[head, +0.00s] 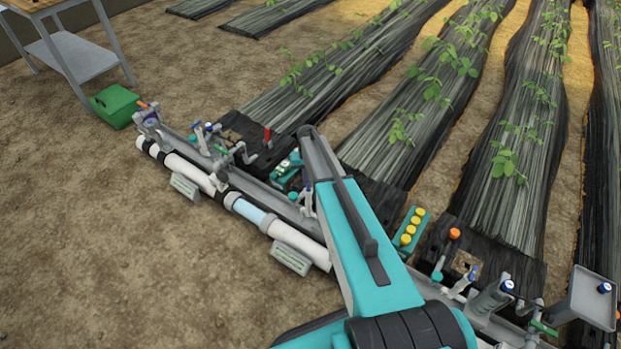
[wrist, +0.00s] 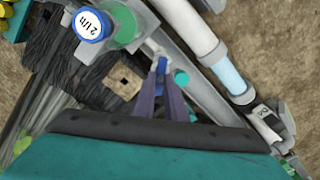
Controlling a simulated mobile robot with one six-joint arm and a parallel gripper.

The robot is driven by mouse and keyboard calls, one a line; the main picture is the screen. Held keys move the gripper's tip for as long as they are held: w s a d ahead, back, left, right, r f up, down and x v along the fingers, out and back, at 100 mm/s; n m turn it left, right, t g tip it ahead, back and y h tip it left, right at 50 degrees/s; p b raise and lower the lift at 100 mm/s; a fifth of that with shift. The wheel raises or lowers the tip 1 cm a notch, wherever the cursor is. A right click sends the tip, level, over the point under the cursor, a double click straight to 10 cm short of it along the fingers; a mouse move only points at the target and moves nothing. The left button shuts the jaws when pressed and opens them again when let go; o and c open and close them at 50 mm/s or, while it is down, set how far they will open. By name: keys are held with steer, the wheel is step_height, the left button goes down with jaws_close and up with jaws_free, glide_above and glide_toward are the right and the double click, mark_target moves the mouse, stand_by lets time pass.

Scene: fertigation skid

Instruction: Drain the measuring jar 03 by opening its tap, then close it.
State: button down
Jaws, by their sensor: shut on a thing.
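In the wrist view, the two fingers of my gripper (wrist: 161,84) are closed on a small blue piece (wrist: 162,64), which looks like a tap handle. A teal round knob (wrist: 181,78) is just right of the fingertips. A blue disc marked "2 l/h" (wrist: 90,25) is at the upper left, beside a green round part (wrist: 126,24). No jar number is readable, so I cannot tell which part is measuring jar 03. In the head view my arm covers the gripper and what it holds.
A white pipe with a pale blue clear section (head: 248,211) runs along the skid, with label plates (head: 291,258) in front. A box with yellow buttons (head: 410,230) stands right of my arm. A green crate (head: 116,105) is far left. Bare soil (head: 110,260) is free in front.

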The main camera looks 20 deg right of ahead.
steer(key=n, duration=0.3)
steer(key=n+p, duration=0.1)
steer(key=n, duration=0.1)
steer(key=shift+s+a, duration=0.2)
steer(key=shift+a, duration=0.05)
steer(key=n, duration=0.3)
steer(key=n+p, duration=0.1)
steer(key=n, duration=0.1)
steer(key=shift+d+n, duration=0.2)
steer(key=shift+n, duration=0.2)
steer(key=shift+d, duration=0.1)
steer(key=c, duration=1.8)
jaws_free()
step_height(320, 180, up, 14)
steer(key=shift+f, duration=0.1)
